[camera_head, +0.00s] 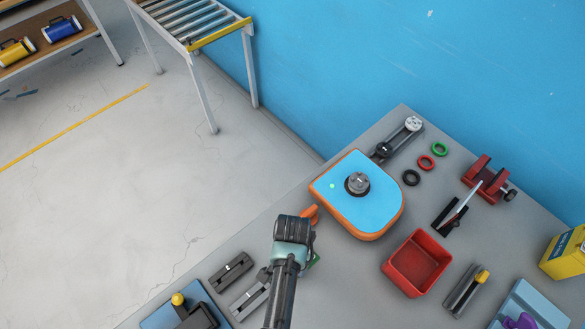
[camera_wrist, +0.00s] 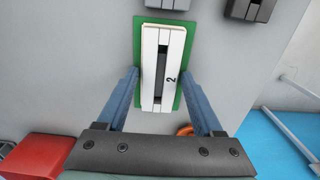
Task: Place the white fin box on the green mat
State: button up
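The white fin box (camera_wrist: 149,68), marked with a 2 and with a dark slot along its middle, lies lengthwise over the green mat (camera_wrist: 158,20) in the wrist view. Green shows around its far end and along its sides. My gripper (camera_wrist: 160,76) is open, with one blue finger on each side of the box; the fingertips look close to its sides but not clamped on it. In the head view my gripper and arm hide the box, and only a small green edge of the mat (camera_head: 315,261) shows.
Two grey fin boxes (camera_head: 231,271) (camera_head: 250,297) lie left of my arm. A blue board with orange edge (camera_head: 330,187) lies behind right. A red bin (camera_head: 417,262) stands to the right. An orange tool (camera_head: 312,213) is close behind my gripper.

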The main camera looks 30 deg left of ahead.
jog(key=shift+o, duration=0.8)
notch_tip(320, 180, up, 12)
jog(key=shift+r, duration=0.15)
